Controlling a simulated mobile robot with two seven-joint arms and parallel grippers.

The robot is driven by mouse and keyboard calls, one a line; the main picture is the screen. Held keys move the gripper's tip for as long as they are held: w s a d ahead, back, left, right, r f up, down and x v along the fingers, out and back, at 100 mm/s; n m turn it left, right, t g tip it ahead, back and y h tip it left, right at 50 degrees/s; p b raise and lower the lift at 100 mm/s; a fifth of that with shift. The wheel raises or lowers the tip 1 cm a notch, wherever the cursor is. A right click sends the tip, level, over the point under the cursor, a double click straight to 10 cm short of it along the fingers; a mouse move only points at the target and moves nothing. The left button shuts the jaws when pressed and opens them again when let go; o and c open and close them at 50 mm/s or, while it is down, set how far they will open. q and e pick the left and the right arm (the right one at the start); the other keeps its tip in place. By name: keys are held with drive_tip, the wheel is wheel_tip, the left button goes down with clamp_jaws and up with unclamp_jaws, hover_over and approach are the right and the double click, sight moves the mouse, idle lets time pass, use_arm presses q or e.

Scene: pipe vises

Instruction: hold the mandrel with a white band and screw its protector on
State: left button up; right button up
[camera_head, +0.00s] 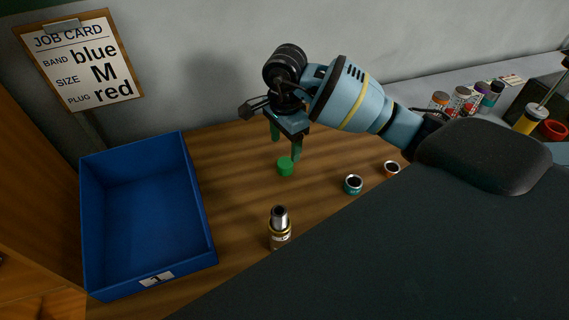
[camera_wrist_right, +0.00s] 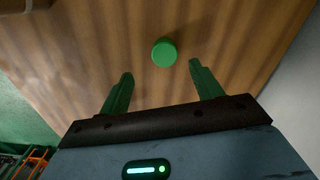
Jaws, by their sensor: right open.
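A metal mandrel (camera_head: 280,228) stands upright on the wooden bench, with a bare steel top, a gold-coloured collar and a pale band low on its body. A short green round cap (camera_head: 285,166) sits on the bench behind it; whether it is this mandrel's protector I cannot tell. My right gripper (camera_head: 286,146) is open and empty, with its green fingers pointing down above and just behind the cap. In the right wrist view the cap (camera_wrist_right: 164,52) lies just beyond the fingertips, between their lines. My left gripper is not in view.
A blue bin (camera_head: 150,270) marked 1 stands at the left. A teal ring (camera_head: 353,185) and an orange-rimmed ring (camera_head: 391,169) lie to the right. A job card (camera_head: 80,60) reads blue, M, red. Several small bottles (camera_head: 461,99) stand at the far right.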

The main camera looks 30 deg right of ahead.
sight(285, 162)
drive_tip(key=shift+w+f, duration=0.1)
drive_tip(key=shift+f, duration=1.2)
drive_tip(key=shift+f, duration=0.1)
drive_tip(key=shift+w+d+f, duration=0.15)
drive_tip(key=shift+f, duration=1.1)
drive_tip(key=shift+w+d+f, duration=0.1)
drive_tip(key=shift+f, duration=1.15)
drive_tip(key=shift+c, duration=0.2)
drive_tip(key=c, duration=1)
